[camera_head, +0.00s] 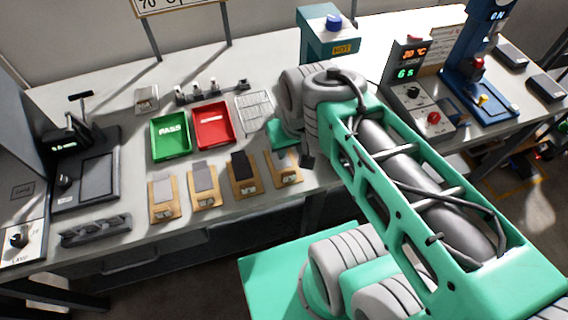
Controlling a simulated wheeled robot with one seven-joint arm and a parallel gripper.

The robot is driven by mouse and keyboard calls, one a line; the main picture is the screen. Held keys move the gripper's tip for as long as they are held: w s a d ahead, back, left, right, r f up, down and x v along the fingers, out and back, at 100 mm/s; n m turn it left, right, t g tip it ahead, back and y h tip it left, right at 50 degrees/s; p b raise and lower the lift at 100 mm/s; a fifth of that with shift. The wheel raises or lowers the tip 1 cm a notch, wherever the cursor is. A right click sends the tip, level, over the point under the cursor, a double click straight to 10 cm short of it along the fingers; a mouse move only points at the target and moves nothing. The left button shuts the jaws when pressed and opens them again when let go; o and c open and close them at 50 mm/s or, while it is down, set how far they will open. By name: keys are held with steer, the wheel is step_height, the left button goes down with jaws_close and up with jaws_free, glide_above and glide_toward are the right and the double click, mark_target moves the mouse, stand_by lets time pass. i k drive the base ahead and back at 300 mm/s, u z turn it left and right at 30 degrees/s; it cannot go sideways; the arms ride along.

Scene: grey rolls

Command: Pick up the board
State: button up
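Several small tan boards lie in a row near the front edge of the bench, each with a swatch on it and a label at its lower end. From left to right they carry a light grey swatch (163,199), a mid-grey one (204,187), a near-black one (244,175) and a grey one (283,168). I cannot tell which one the task means. My green and grey arm reaches in from the lower right. A dark part of my gripper (308,160) shows just right of the rightmost board. The rest is hidden behind my wrist, and its opening and any contact are hidden.
Behind the boards are a green PASS tray (171,136), a red tray (213,126) and a wire rack (254,112). A black press-like device (85,165) stands left. A control box (412,90) and blue machine (478,70) stand right. The bench's front edge is close to the boards.

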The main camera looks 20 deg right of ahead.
mark_target(283, 162)
steer(key=k, duration=0.5)
steer(key=u, duration=2.65)
steer(key=k, duration=0.9)
steer(key=z, duration=0.9)
steer(key=i, duration=0.5)
